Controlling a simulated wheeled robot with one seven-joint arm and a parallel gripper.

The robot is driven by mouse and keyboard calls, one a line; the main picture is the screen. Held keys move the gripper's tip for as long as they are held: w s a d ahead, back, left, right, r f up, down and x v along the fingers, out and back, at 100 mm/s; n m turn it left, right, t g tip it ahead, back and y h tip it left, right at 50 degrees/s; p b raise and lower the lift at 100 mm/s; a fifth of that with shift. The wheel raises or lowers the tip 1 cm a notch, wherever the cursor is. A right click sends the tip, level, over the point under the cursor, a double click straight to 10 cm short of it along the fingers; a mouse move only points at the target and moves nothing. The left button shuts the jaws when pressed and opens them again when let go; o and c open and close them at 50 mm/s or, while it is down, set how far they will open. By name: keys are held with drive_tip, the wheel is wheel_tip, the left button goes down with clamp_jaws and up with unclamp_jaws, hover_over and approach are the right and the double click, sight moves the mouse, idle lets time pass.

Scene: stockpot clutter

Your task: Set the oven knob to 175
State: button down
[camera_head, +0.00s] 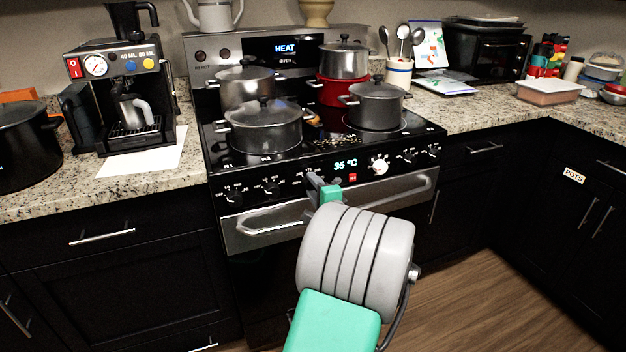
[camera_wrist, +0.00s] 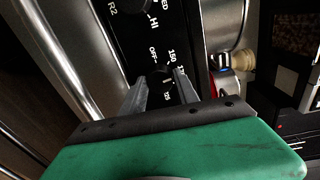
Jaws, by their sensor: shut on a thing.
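The oven knob (camera_wrist: 159,73) is a dark knob on the black control panel. In the wrist view the marks OFF and 150 show around it, with further numbers partly covered. My gripper (camera_head: 313,178) reaches the panel left of the display, and its two grey fingers (camera_wrist: 160,83) are closed on the knob from both sides. The knob's pointer cannot be made out, and in the head view the gripper hides the knob. The oven display (camera_head: 346,165) reads 35 °C.
The oven handle (camera_head: 275,220) runs just below my gripper. Several pots, including a front-left one (camera_head: 262,126), stand on the cooktop. The floor at right is clear.

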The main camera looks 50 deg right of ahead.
drive_tip(key=shift+m+p, duration=0.45)
drive_tip(key=shift+m, duration=0.15)
drive_tip(key=c, duration=0.9)
unclamp_jaws()
drive_tip(key=v, duration=0.7)
drive_tip(key=shift+s+a, duration=0.2)
drive_tip(key=shift+s, duration=0.15)
